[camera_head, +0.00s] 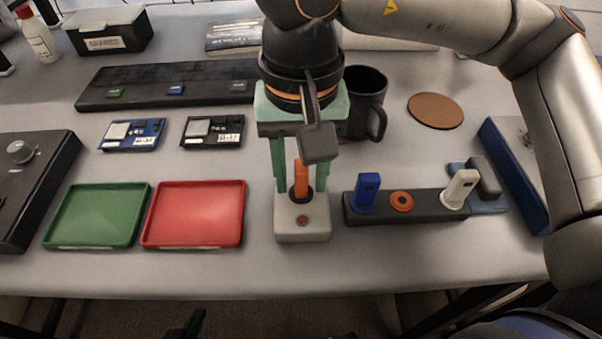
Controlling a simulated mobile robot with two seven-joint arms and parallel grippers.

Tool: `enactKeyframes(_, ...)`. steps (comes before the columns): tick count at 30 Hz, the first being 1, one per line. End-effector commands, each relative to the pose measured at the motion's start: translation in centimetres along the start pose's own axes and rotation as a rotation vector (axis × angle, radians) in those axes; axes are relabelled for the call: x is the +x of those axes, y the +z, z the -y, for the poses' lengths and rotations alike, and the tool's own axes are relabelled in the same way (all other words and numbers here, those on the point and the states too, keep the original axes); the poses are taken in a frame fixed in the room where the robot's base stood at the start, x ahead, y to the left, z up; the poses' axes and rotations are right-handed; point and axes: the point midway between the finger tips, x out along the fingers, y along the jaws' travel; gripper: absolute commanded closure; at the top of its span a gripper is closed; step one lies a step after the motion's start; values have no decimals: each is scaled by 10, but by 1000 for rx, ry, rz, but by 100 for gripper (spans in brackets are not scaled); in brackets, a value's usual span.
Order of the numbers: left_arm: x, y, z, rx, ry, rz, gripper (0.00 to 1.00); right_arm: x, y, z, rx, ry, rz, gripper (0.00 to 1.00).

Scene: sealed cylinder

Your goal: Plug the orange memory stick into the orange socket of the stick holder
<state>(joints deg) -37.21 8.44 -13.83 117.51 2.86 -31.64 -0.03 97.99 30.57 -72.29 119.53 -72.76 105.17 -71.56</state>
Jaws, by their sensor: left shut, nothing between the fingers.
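The orange memory stick (301,182) stands upright in a white block (302,225) with a round button on its front. My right gripper (300,180) comes down from above with its two green fingers on either side of the stick. Gaps show between the fingers and the stick, so it is open. The dark stick holder (423,212) lies to the right. Its orange socket (401,201) is an empty ring between a blue stick (367,190) and a white stick (460,187). Only a dark tip of my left gripper (190,326) shows at the bottom edge; it is shut and empty.
A green tray (97,241) and a red tray (193,241) lie to the left. A black mug (368,100) and a brown coaster (436,111) are behind the holder. A blue-edged box (515,170) stands right of the holder. The front table strip is clear.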

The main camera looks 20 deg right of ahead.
Motion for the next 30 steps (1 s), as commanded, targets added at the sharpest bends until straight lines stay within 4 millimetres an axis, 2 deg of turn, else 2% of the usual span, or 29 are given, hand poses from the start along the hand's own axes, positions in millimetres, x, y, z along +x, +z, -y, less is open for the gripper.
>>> enactKeyframes(1, 0, 0, 0, 0, 0, 0, 100, 0, 0, 0, 0, 0, 0, 63)
enactKeyframes(11, 0, 0, 0, 0, 0, 0, 100, 0, 0, 0, 0, 0, 0, 100)
enactKeyframes(30, 0, 0, 0, -1, 0, -1, 100, 0, 0, 0, 0, 0, 0, 100)
